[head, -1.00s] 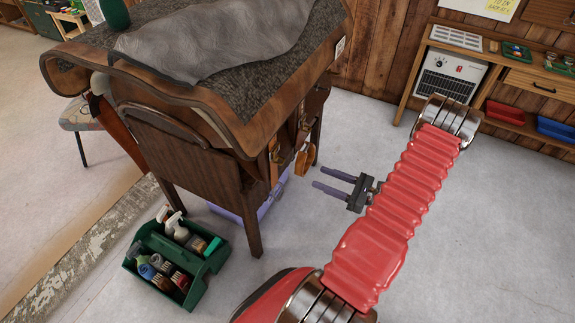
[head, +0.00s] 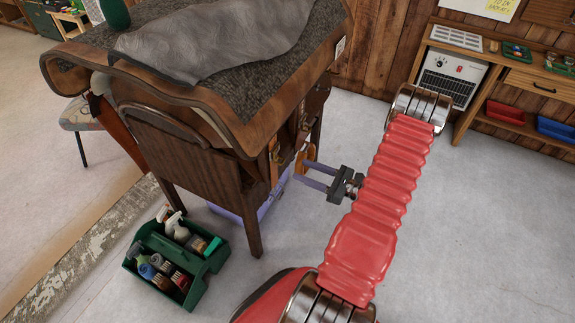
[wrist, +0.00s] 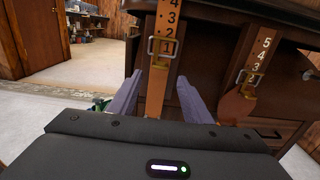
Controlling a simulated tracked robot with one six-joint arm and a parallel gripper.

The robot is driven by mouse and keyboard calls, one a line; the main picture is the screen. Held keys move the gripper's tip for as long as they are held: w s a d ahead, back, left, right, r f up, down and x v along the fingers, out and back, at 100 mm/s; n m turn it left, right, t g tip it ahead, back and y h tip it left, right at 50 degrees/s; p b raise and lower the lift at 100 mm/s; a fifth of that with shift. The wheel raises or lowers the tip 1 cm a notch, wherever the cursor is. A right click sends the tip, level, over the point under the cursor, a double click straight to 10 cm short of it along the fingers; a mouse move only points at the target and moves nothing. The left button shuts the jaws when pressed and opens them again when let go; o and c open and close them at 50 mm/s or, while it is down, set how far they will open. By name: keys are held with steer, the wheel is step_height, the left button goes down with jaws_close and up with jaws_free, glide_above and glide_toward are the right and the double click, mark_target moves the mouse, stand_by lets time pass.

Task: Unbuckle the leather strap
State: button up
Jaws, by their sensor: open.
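In the wrist view, a tan leather strap (wrist: 157,90) with numbers hangs between the two purple fingers of my gripper (wrist: 160,75). A metal buckle (wrist: 161,47) sits on it just above the fingertips. The strap's lower end is hidden behind the gripper body. A second numbered strap (wrist: 257,62) hangs to the right, with its own buckle (wrist: 248,78) and a rounded leather end. In the head view, my gripper (head: 304,173) is open at the straps under the saddle's right side. I cannot tell whether a finger touches the strap.
The dark wooden saddle stand (head: 190,150) is close beside the gripper, with the grey-covered saddle above. A green caddy (head: 190,275) of bottles and brushes stands on the floor at its foot. A purple bin (head: 265,208) is under the stand. Open floor lies to the right.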

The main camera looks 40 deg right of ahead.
steer(key=x, duration=0.7)
steer(key=shift+c, duration=0.2)
steer(key=c, duration=0.9)
steer(key=shift+a, duration=0.3)
steer(key=shift+c, duration=0.6)
steer(key=shift+s+d, duration=0.1)
steer(key=shift+d, duration=0.15)
